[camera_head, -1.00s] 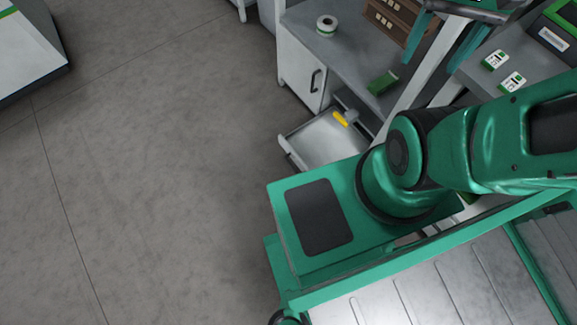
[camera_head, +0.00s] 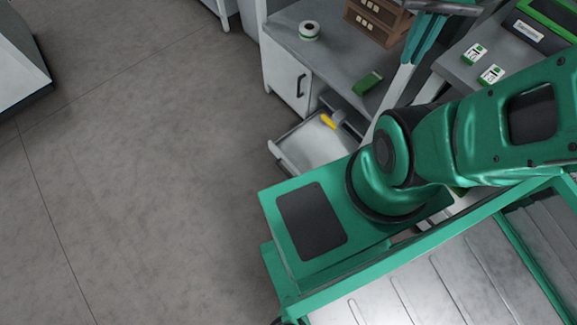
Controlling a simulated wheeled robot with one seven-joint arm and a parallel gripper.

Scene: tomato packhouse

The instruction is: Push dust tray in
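A pale tray (camera_head: 302,150), shaped like a shallow drawer, stands pulled out from the low opening of a grey bench unit, right of the picture's middle. I take it for the dust tray. A small yellow-and-grey tool (camera_head: 328,121) shows at its inner end. My green base and arm cover the tray's near right part.
The grey bench (camera_head: 335,62) bears a tape roll (camera_head: 309,30), a green box (camera_head: 367,82) and brown crates (camera_head: 378,20). A white cupboard door (camera_head: 290,80) with a dark handle is beside the tray. Open floor (camera_head: 150,170) lies left. A white machine (camera_head: 15,70) stands far left.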

